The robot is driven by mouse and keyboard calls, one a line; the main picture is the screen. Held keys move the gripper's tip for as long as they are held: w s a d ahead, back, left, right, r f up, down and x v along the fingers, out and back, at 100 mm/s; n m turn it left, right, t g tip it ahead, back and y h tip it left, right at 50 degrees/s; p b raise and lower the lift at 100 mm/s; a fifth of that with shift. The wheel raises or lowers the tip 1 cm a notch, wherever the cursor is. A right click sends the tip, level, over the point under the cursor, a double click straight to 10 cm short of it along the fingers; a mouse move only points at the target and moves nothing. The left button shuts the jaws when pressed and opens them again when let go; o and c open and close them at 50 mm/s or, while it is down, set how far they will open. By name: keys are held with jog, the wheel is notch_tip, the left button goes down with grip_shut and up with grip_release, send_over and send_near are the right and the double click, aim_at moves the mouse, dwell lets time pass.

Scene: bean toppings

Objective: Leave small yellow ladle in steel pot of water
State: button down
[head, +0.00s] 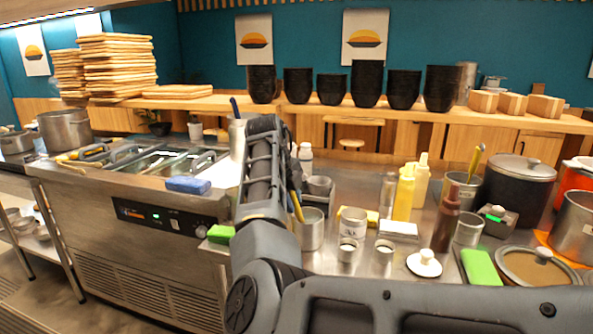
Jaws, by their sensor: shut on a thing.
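My gripper (296,183) is mostly hidden behind my own forearm. A dark part of it shows at the arm's right edge, just above a yellow handle. It appears shut on this handle, which I take for the small yellow ladle (299,208). The handle slants down at a steel pot (312,232) on the counter, right of my arm. The ladle's bowl is hidden, and I cannot tell whether it is inside the pot. Water is not visible in that pot. Another yellow-green handle (476,162) stands in a steel container (461,187) at the right.
A black pot (518,186) stands farther right. Left are topping wells (165,160) and a blue sponge (188,185).

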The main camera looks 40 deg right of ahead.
jog(key=c, duration=0.8)
grip_release()
jog(key=shift+c, duration=0.2)
jog(key=b+v, duration=0.1)
jog(key=v, duration=0.6)
jog(key=shift+a+r, duration=0.2)
jog(key=shift+r, duration=0.15)
